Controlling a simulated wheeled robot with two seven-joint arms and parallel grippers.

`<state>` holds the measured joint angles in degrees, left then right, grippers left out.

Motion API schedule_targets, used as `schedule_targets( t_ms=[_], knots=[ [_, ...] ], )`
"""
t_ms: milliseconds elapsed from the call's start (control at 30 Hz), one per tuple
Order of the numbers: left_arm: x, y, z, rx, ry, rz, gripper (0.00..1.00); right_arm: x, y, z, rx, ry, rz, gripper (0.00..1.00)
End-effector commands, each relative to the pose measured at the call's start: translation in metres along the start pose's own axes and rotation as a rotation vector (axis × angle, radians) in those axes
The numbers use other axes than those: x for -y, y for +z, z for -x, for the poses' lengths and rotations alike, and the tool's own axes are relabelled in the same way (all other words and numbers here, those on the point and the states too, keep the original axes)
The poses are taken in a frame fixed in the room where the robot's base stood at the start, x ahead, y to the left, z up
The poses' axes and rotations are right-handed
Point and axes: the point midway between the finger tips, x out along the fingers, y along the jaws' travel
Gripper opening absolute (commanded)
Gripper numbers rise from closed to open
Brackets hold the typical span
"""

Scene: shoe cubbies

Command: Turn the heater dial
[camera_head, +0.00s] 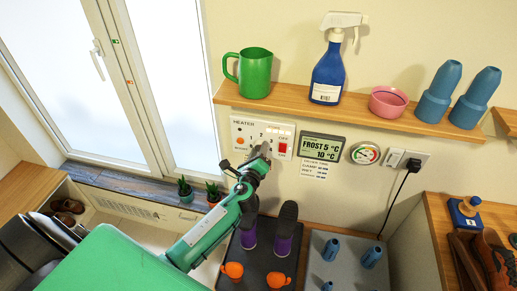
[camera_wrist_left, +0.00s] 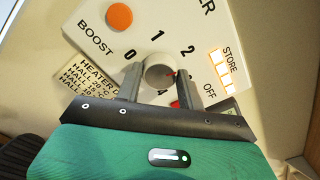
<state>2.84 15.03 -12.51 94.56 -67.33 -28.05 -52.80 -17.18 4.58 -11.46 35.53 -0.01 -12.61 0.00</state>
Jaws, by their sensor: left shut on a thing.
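The white heater panel (camera_head: 246,128) is on the wall below the shelf, and it fills the top of the left wrist view (camera_wrist_left: 100,38). Its round pale dial (camera_wrist_left: 157,72) sits between the two fingers of my left gripper (camera_wrist_left: 159,82). The left gripper (camera_head: 261,156) is shut on the dial, one finger on each side. A small red mark shows on the right side of the dial. The numbers 0, 1 and 2 show around it; others are partly hidden by the fingers. My right gripper is not in view.
An orange button (camera_wrist_left: 119,16) marked BOOST and a red switch (camera_head: 283,148) flank the dial. A grey display (camera_head: 321,147) reads FROST 5 °C, 10 °C. The shelf (camera_head: 300,108) above holds a green jug (camera_head: 256,73) and a spray bottle (camera_head: 327,78). Potted plants (camera_head: 185,190) stand lower left.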

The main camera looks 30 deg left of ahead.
Motion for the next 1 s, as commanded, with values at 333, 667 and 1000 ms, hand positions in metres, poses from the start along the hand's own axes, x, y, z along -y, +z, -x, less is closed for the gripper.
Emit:
schedule_targets(
  t_ms=[333,667,1000],
  knots=[
    [0.001,0.0,0.001,-0.004,0.002,-0.33,0.16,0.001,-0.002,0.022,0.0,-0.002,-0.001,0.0],
    [0.0,-0.001,0.001,-0.005,0.001,-0.6,0.16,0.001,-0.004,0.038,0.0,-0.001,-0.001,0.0],
    [-0.001,-0.002,0.001,-0.005,0.001,-0.759,0.16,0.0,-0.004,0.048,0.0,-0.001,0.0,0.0]
  ],
)
